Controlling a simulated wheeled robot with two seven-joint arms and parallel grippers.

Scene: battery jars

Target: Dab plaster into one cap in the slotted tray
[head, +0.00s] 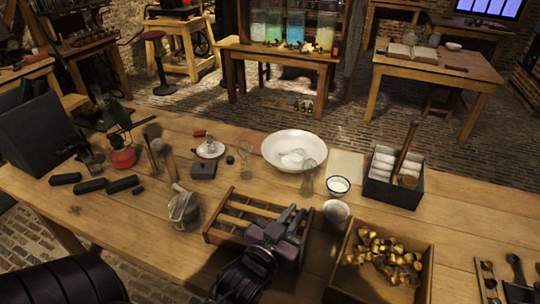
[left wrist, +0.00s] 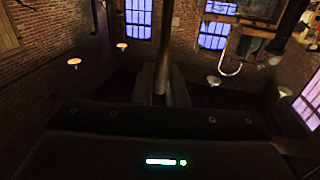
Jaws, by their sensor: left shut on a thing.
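The slotted wooden tray (head: 222,237) lies on the bench in the middle of the head view. My left gripper (head: 291,217) is over its right end and hides that part. In the left wrist view a slim brownish rod-like tool (left wrist: 164,45) rises from between the fingers (left wrist: 165,92), which are shut on it. Its working end is hidden in the head view. I cannot make out a cap in the tray. A wide white bowl (head: 275,145) with pale contents stands behind. A small blue-rimmed bowl (head: 338,186) holds white stuff. My right gripper is not in view.
A wooden box (head: 428,275) of brass-coloured caps (head: 385,252) stands right of my left gripper. A pale cup (head: 335,210) is close behind it. A glass jug (head: 183,208) stands left of the tray. A black box (head: 398,190) with white rolls is further right.

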